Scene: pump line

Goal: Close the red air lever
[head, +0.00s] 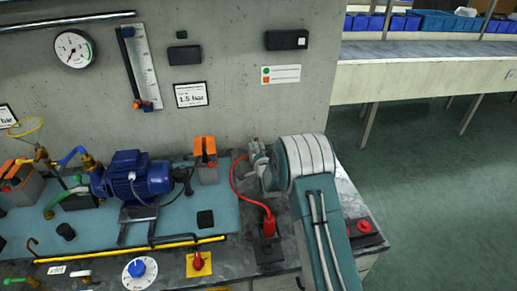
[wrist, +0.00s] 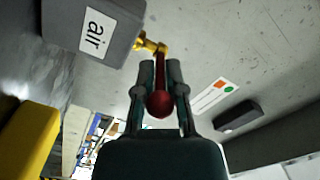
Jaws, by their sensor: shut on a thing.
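The red air lever (wrist: 160,104) has a round red end and runs up to a brass valve (wrist: 153,44) in the wrist view. The valve sits on a grey box (wrist: 88,30) with a white label reading "air". My gripper (wrist: 160,75) is shut on the lever, one dark finger on each side, with the red end showing between the fingers. In the head view my arm reaches over the right end of the bench; I cannot make out the lever or the air box there.
A blue pump motor (head: 135,176) stands on the blue-green mat left of my arm. A red plug (head: 268,226) with a red cable and a red button (head: 363,227) lie close by. A concrete wall (head: 230,95) stands behind. The floor at the right is clear.

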